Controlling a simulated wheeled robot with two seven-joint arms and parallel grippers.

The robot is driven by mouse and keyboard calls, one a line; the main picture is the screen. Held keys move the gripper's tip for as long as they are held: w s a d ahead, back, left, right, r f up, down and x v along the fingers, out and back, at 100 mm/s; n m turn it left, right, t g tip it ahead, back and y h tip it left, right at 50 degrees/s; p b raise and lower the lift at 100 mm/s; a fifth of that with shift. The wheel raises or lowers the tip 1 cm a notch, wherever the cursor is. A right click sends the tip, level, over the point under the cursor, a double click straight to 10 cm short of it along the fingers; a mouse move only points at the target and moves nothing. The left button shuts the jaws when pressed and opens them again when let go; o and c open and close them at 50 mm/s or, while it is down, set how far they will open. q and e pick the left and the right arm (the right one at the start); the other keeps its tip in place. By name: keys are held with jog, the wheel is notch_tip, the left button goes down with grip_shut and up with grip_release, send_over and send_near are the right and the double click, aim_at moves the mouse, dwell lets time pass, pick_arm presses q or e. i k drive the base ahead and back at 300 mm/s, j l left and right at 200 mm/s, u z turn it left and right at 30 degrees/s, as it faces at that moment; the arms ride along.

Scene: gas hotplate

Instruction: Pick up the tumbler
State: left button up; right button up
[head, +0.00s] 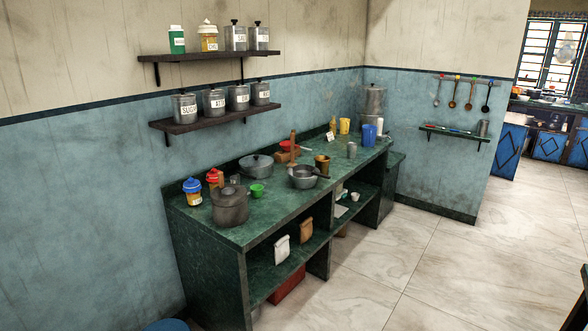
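Several cup-like things stand on the green counter (258,212) in the head view, and I cannot tell which one the task means. A small grey metal tumbler (351,150) stands upright near the counter's right front edge. A blue cup (369,136) stands behind it to the right. A yellow mug (345,126) is farther back. A brass-coloured vessel (322,164) stands behind the grey saucepan. Another grey metal tumbler (483,128) stands on the small wall shelf at the right. Neither of my grippers shows in this view.
A dark pot (230,206), a green bowl (257,190), a lidded pan (256,166) and a saucepan (303,177) occupy the counter. Shelves with canisters (185,108) hang above. A red box (287,286) sits under the counter. The tiled floor (420,265) in front is mostly clear.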

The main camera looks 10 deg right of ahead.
aim_at(352, 147)
jog(key=i+l+z, duration=0.3)
jog(key=i+z, duration=0.65)
jog(key=i, duration=0.2)
jog(key=i+j+z, duration=0.1)
jog(key=i+z, duration=0.4)
jog(key=i, duration=0.1)
